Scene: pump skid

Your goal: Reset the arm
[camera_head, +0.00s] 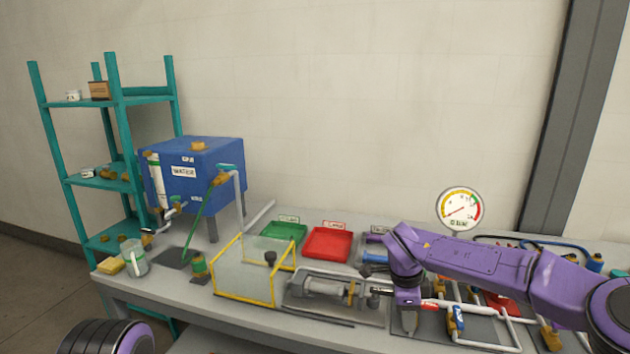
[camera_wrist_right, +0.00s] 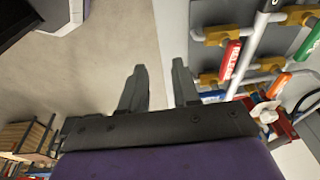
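My right arm (camera_head: 470,255) reaches in from the right over the bench. Its gripper (camera_head: 409,322) points down beside the pump area. In the right wrist view the two dark fingers of this gripper (camera_wrist_right: 160,85) stand apart with nothing between them. Below them are the bare floor and the bench edge. My left gripper is out of view; only a purple and black part of my own body shows at the lower left.
The bench (camera_head: 225,297) holds a blue water tank (camera_head: 215,165), a yellow-framed clear guard (camera_head: 245,298), a green tray (camera_head: 284,232), a red tray (camera_head: 328,244) and a pump (camera_head: 325,287). A gauge (camera_head: 460,209) stands behind my arm. Pipes with a red-handled valve (camera_wrist_right: 231,60) lie right. A teal shelf (camera_head: 115,130) stands left.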

